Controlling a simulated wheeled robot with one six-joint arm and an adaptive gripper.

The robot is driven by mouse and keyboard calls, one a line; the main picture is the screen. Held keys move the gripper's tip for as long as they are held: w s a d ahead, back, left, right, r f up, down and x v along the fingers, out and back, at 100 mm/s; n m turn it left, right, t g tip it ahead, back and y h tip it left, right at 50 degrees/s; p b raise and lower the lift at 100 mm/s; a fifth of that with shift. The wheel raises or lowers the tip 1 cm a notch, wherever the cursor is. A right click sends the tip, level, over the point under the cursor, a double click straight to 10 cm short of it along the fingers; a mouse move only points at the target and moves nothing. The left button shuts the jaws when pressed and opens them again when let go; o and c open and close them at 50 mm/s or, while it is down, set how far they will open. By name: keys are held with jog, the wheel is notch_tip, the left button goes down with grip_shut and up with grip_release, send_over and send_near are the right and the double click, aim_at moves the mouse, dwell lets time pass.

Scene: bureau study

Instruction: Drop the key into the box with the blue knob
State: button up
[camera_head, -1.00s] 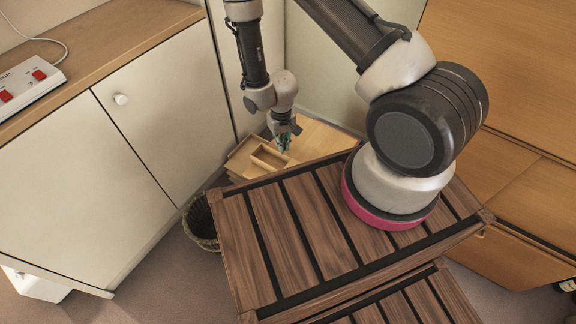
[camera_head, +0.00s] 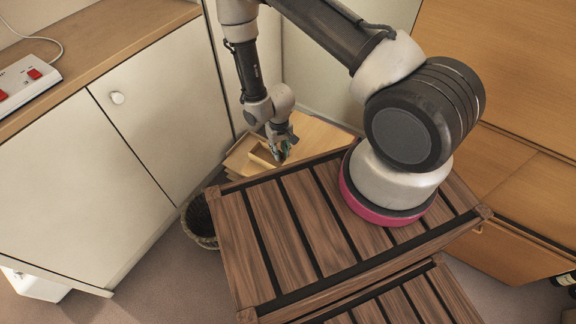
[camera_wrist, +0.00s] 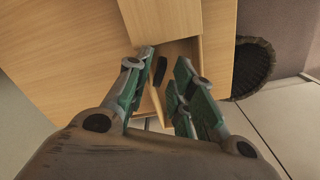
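My gripper (camera_head: 283,150) hangs over a light wooden desk unit with an open drawer (camera_head: 262,156), beyond my wooden slatted base. In the wrist view my gripper (camera_wrist: 164,62) has its green-padded fingers apart, reaching towards the drawer (camera_wrist: 196,62). A small dark elongated thing (camera_wrist: 160,70) shows between the fingertips, apparently in the drawer. It may be the key, but it is too small to tell. I see no contact on both sides of it. No box with a blue knob can be made out in either view.
A dark wicker basket (camera_head: 200,220) stands on the floor beside the desk unit; it also shows in the wrist view (camera_wrist: 252,68). A white cabinet (camera_head: 150,130) stands at left, with a power strip (camera_head: 28,82) on top. Wooden furniture (camera_head: 510,190) is at right.

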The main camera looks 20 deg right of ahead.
jog(key=shift+r, duration=0.15)
notch_tip(320, 180, up, 12)
dwell(0.6)
jog(key=s+d+r+n+g+h, duration=0.1)
jog(key=s+d+g, duration=0.2)
jog(key=s, duration=0.4)
jog(key=s+d+r+t, duration=0.2)
jog(key=s+d+r, duration=0.2)
jog(key=r, duration=1.1)
jog(key=s+d+r+m+t, duration=0.1)
jog(key=s+d+r+t, duration=0.2)
jog(key=r, duration=1.1)
jog(key=s+d+r+m+t+y, duration=0.1)
jog(key=s+d+r, duration=0.4)
jog(key=r, duration=1)
jog(key=shift+r+t, duration=0.3)
jog(key=shift+t, duration=0.4)
